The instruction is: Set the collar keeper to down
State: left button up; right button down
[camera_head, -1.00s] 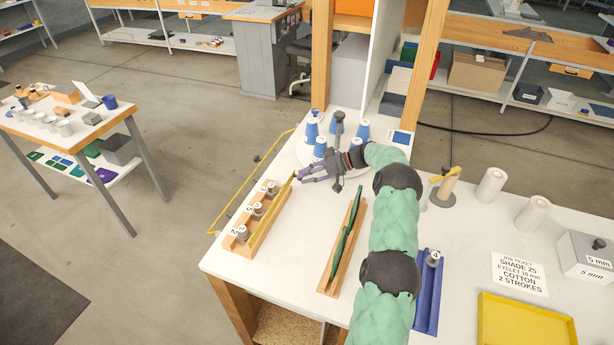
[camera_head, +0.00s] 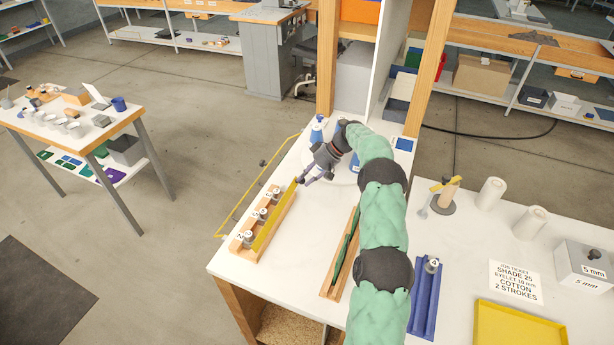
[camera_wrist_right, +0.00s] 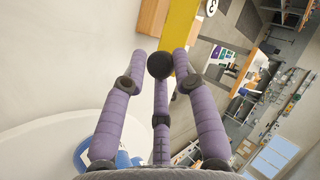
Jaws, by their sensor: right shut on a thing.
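The collar keeper looks to be the yellow bar (camera_head: 272,226) along the right side of a wooden rack (camera_head: 250,252) holding several grey numbered collars (camera_head: 263,214). In the right wrist view the yellow bar (camera_wrist_right: 181,25) reaches in from the top, with a black knob (camera_wrist_right: 160,65) at its near end. My right gripper (camera_head: 302,181) is at the far end of the bar. Its purple fingers are closed around the knob, which also shows between the fingertips in the wrist view (camera_wrist_right: 161,72). Whether the keeper is up or down is hard to tell. My left gripper is out of view.
Blue-and-white cones (camera_head: 317,131) stand on a round plate behind my right gripper. A wooden trough with a green strip (camera_head: 346,247) and a blue holder (camera_head: 427,290) lie to the right. A thin yellow rail (camera_head: 240,205) runs beside the table's left edge.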

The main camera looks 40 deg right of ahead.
jog(key=shift+s+a+f, duration=0.1)
jog(key=shift+a+f, duration=0.05)
jog(key=shift+f, duration=0.1)
jog(key=c, duration=1)
grip_release()
jog(key=shift+r, duration=0.1)
jog(key=shift+r, duration=0.1)
jog(key=shift+s+d+r, duration=0.1)
jog(key=shift+d+r, duration=0.25)
jog(key=v, duration=1.1)
